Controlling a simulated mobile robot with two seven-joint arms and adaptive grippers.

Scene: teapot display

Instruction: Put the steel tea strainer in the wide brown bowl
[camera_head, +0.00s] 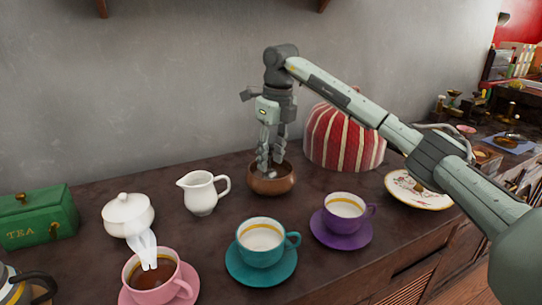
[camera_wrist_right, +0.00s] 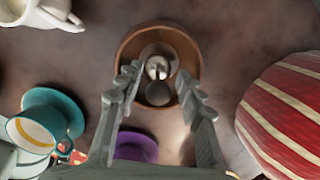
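The wide brown bowl (camera_head: 272,188) stands on the dark wooden top, and in the right wrist view its rim (camera_wrist_right: 126,50) is seen from above. The steel tea strainer (camera_wrist_right: 158,92) shows as a small grey round shape inside the bowl, between my fingers in the picture; its pale upper part is hard to make out. In the head view a bit of the strainer (camera_head: 270,174) shows at the bowl's opening. My right gripper (camera_head: 269,158) points down over the bowl, fingertips at its mouth. Its fingers (camera_wrist_right: 159,75) are spread apart, clear of the strainer.
A white jug (camera_head: 201,193) stands left of the bowl, and a red striped tea cosy (camera_head: 344,137) stands close behind right. Teal (camera_head: 261,242) and purple (camera_head: 344,211) cups on saucers stand in front. A white lidded pot (camera_head: 128,214) and green tea tin (camera_head: 38,217) are further left.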

